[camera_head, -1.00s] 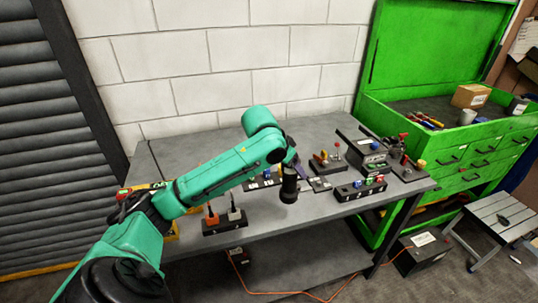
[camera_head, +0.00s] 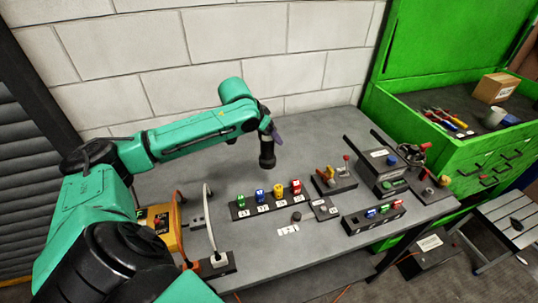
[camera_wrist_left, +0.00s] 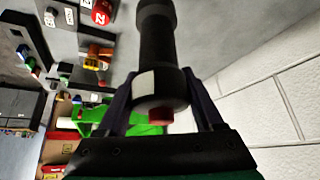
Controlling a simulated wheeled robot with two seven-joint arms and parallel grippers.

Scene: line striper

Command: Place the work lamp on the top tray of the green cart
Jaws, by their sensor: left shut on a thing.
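My left gripper (camera_head: 270,133) is shut on the black work lamp (camera_head: 267,153), a short cylinder, and holds it above the back part of the grey bench. In the left wrist view the lamp (camera_wrist_left: 158,50) sits between the two fingers, with a red end and a pale patch on its side. The green cart (camera_head: 465,160) stands at the right with its lid up. Its top tray (camera_head: 458,103) lies well to the right of the lamp. My right gripper is not in view.
The tray holds a cardboard box (camera_head: 497,88), several screwdrivers (camera_head: 443,118) and a grey cup (camera_head: 493,117), with bare room between. The bench (camera_head: 300,135) carries a row of coloured blocks (camera_head: 268,199), switch boxes and a black device (camera_head: 382,165). A grey stool (camera_head: 508,218) stands before the cart.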

